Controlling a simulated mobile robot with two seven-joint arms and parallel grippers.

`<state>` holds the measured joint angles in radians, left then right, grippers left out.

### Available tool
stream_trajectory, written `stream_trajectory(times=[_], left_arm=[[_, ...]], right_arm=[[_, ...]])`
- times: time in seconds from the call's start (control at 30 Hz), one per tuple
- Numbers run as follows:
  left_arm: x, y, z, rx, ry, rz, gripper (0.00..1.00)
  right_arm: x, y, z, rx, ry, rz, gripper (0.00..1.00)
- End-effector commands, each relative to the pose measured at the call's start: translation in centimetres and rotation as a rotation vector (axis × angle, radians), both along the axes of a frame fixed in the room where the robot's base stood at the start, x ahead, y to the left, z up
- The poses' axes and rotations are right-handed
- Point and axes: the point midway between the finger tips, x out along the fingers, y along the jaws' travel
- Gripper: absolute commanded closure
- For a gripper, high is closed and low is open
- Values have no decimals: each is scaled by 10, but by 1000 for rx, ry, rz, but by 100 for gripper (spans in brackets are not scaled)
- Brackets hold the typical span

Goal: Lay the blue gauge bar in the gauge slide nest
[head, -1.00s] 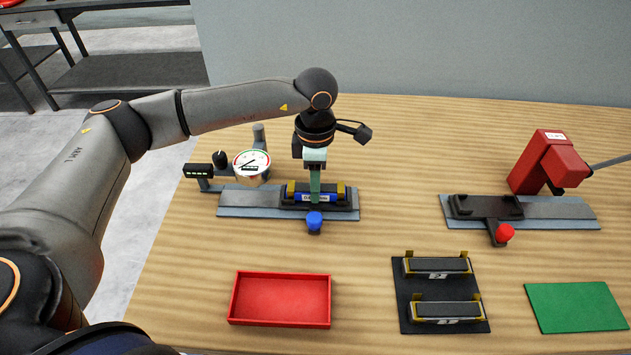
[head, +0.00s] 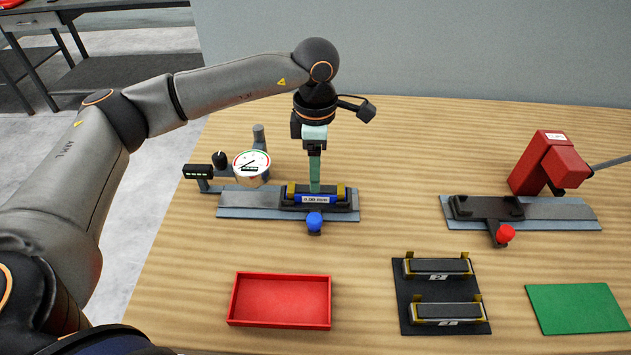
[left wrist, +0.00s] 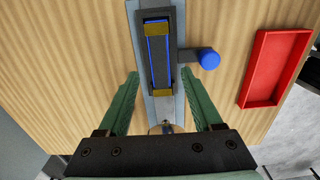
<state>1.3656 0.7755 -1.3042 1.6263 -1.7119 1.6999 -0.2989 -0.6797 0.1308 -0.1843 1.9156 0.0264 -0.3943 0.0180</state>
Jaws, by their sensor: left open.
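The blue gauge bar (head: 318,199) lies in the dark nest (head: 346,207) of the gauge slide (head: 255,211), with a white label on its front and yellow pieces at its ends. My left gripper (head: 315,188) is open and empty just above the bar, pointing down. In the left wrist view my open left gripper (left wrist: 164,90) has its green fingers wide apart, with the blue bar (left wrist: 158,60) between and beyond the tips. Whether the bar is fully seated cannot be told. My right gripper is not in view.
A dial gauge (head: 251,166) and blue knob (head: 314,221) belong to the slide. A red tray (head: 280,299), a black rack (head: 407,318) with two dark bars, a green mat (head: 577,307) and a red press (head: 548,162) stand around. Wood between them is clear.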

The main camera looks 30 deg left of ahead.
Motion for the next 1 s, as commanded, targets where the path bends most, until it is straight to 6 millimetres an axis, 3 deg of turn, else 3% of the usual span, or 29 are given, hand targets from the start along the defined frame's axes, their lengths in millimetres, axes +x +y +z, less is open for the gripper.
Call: stream_trajectory(times=[0.2, 0.4, 1.0], left_arm=[[1, -1, 47, 0, -4, 0, 33], [0, -1, 70, -1, -2, -1, 33], [0, 0, 75, 0, 1, -1, 33]], right_arm=[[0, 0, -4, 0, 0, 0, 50], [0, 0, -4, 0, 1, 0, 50], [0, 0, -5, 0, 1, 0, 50]])
